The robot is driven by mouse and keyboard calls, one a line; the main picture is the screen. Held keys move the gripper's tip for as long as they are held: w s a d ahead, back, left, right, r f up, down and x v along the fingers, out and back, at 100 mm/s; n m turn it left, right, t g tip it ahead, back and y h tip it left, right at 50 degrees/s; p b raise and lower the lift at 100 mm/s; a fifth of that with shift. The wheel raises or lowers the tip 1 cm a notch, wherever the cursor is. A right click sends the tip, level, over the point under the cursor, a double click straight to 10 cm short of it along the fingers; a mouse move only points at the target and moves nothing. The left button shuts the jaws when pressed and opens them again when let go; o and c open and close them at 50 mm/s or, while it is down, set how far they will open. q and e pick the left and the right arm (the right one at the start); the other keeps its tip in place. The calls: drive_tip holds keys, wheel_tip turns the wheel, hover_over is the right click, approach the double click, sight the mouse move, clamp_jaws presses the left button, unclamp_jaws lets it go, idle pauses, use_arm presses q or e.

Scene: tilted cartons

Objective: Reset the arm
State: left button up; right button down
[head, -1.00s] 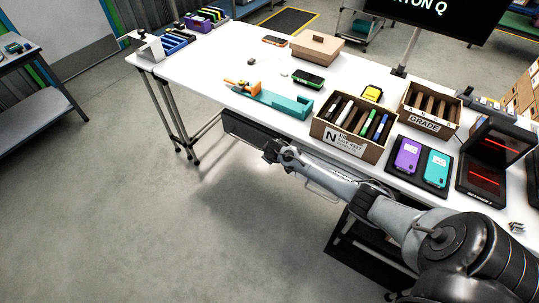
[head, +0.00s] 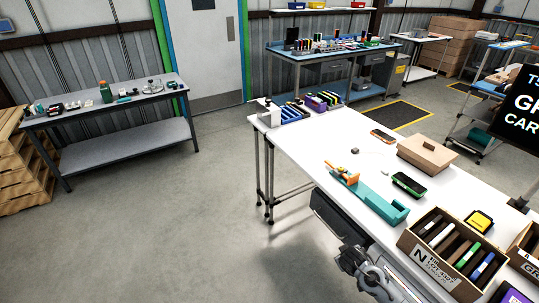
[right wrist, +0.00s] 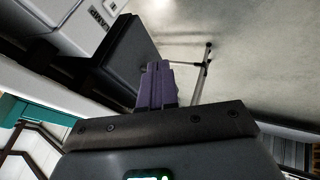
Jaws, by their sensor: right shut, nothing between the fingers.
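My right gripper (head: 348,258) hangs in front of the white table's near edge, in front of the carton labelled N, with my forearm running down out of the picture. In the right wrist view its purple-grey fingers (right wrist: 156,86) are together and empty, with open floor beyond them. They touch nothing that I can see. My left gripper is in neither view now.
A dark box (head: 335,215) hangs under the front edge.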

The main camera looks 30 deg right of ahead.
drive_tip(key=s+a+f+g+y, duration=0.1)
drive_tip(key=s+a+f+y, duration=0.1)
drive_tip(key=s+a+f, duration=0.85)
drive_tip(key=s+a+r+n+y, duration=0.1)
drive_tip(key=s+a+r+y, duration=0.1)
drive_tip(key=s+a+r, duration=0.5)
drive_tip(key=s+a+r+y, duration=0.1)
drive_tip(key=s+a+r, duration=0.3)
drive_tip(key=a, duration=0.5)
wheel_tip(320, 180, up, 40)
drive_tip(key=s+a+n+p, duration=0.1)
drive_tip(key=s+p, duration=0.1)
drive_tip(key=p, duration=2.8)
drive_tip(key=shift+a+r+y, duration=0.25)
drive_tip(key=shift+y, duration=0.05)
